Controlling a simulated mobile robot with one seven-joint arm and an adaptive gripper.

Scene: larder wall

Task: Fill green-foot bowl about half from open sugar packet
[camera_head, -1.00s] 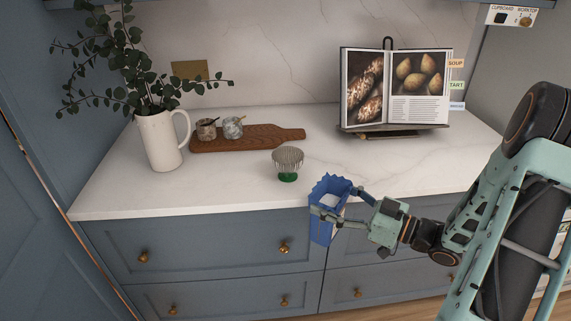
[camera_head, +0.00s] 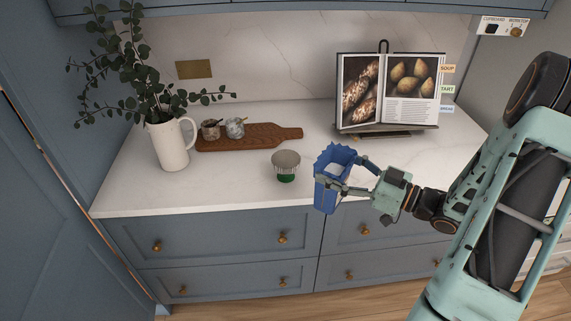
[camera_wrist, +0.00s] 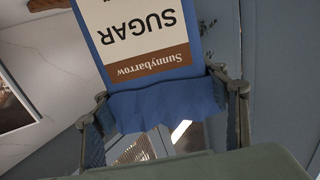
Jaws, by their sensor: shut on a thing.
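The blue sugar packet (camera_head: 326,193) has a jagged open top with white showing inside. My gripper (camera_head: 347,180) is shut on it from the right and holds it nearly upright, at the counter's front edge. In the wrist view the packet (camera_wrist: 140,75) shows its "Sunnybarrow SUGAR" label upside down between the fingers (camera_wrist: 165,110). The green-foot bowl (camera_head: 286,160), with a ribbed grey top, stands on the counter just left of the packet, apart from it. The bowl's inside cannot be made out.
A white jug (camera_head: 168,146) with leafy stems stands at the left. A wooden board (camera_head: 262,136) with two small jars lies behind the bowl. An open cookbook (camera_head: 388,92) on a stand is at the back right.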

